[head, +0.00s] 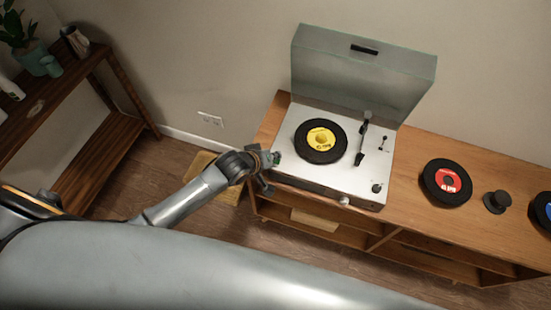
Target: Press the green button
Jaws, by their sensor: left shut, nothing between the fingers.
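A white record player (335,177) with its tinted lid (362,75) raised stands on the wooden cabinet. A black record with a yellow label (321,140) lies on its platter. A small green spot, which looks like the green button (277,156), shows at the player's left edge. My left gripper (270,164) is shut and empty, right beside this spot and partly covering it. I cannot tell whether the fingertips touch it. My right gripper is not in view.
On the wooden cabinet (407,205), a record with a red label (447,182), a dark knob-like object (497,202) and a blue-labelled record (547,210) lie right of the player. A wooden shelf (85,155) with a plant stands at left. Floor between is mostly clear.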

